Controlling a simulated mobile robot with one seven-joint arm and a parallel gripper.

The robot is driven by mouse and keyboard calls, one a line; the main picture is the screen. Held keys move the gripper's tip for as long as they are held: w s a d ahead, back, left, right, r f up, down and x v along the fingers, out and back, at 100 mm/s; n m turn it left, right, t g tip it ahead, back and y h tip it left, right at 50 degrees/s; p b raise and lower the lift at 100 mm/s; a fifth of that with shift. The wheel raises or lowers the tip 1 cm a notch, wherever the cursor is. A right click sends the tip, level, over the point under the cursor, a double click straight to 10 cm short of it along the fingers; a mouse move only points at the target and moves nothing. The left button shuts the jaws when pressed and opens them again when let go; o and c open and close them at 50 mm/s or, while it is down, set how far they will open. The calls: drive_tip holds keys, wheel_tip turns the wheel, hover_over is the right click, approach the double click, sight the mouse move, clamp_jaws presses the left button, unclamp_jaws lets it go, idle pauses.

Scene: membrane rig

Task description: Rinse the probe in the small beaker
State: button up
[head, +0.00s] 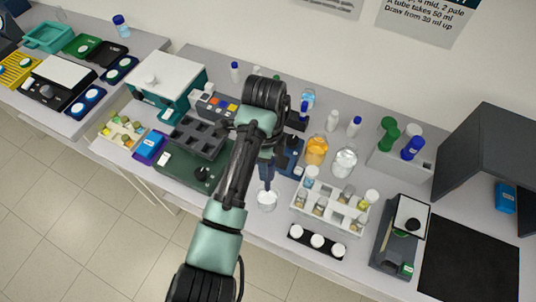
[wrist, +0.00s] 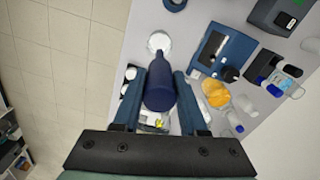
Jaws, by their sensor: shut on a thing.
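The dark blue probe (head: 267,171) hangs from my gripper (head: 268,157), pointing down toward the bench. In the wrist view the probe (wrist: 160,88) lies between the two blue fingers (wrist: 160,97), which are shut on its body. The small beaker (head: 267,202), whitish and clear, stands on the bench right under the probe. In the wrist view the beaker (wrist: 159,42) shows just beyond the probe's narrow end. I cannot tell whether the tip is inside the beaker or just above its rim.
A white tube rack (head: 330,210) and a black strip with white caps (head: 317,242) stand to the right. A beaker of orange liquid (head: 316,150) and a clear beaker (head: 344,162) stand behind. A dark green device (head: 190,168) is to the left, near the bench's front edge.

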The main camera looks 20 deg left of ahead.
sight(266, 183)
drive_tip(key=shift+f+b, duration=1.4)
drive_tip(key=shift+f, duration=0.2)
drive_tip(key=shift+f+b, duration=1.95)
drive_tip(key=shift+f, duration=1.45)
wheel_tip(266, 183, up, 10)
drive_tip(key=p, duration=0.9)
drive_tip(key=shift+f+p, duration=0.1)
drive_tip(key=shift+p, duration=0.25)
drive_tip(key=shift+f, duration=0.1)
